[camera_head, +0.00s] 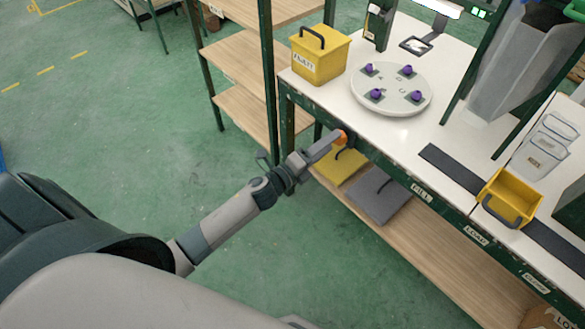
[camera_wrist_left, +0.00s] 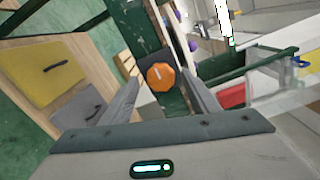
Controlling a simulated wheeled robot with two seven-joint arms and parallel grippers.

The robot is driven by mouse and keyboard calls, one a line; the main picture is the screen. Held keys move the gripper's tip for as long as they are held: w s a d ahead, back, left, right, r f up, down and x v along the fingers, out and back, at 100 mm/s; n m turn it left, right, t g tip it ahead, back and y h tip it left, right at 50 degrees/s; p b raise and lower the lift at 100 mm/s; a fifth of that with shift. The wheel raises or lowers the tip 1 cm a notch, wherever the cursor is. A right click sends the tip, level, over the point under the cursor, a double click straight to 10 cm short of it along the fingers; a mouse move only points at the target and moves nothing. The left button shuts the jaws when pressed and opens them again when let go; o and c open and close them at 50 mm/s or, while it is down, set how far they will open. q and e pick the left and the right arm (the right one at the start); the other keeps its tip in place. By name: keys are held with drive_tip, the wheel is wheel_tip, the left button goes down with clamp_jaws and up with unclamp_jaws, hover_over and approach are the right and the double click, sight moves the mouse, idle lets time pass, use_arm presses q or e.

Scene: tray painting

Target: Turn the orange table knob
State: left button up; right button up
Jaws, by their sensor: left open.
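The orange table knob (camera_head: 343,137) is on the green front edge of the white-topped table, below the yellow box. In the left wrist view the knob (camera_wrist_left: 161,77) is an orange many-sided disc with a pale line, on a dark green bar. My left gripper (camera_head: 328,144) reaches to the knob, partly covering it in the head view. In the wrist view its two grey fingers are apart, one on each side of the knob, with gaps visible. Whether they touch it cannot be told. My right gripper is not in view.
A yellow lidded box (camera_head: 322,62) and a round white turntable (camera_head: 400,103) with purple pieces stand on the table. A yellow tray (camera_head: 523,190) sits on a dark strip at the right. Yellow and grey lids lie on the shelf (camera_head: 440,250) below.

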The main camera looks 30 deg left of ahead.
use_arm(q)
drive_tip(key=b+v, duration=0.2)
drive_tip(key=v, duration=1.3)
drive_tip(key=shift+s, duration=0.2)
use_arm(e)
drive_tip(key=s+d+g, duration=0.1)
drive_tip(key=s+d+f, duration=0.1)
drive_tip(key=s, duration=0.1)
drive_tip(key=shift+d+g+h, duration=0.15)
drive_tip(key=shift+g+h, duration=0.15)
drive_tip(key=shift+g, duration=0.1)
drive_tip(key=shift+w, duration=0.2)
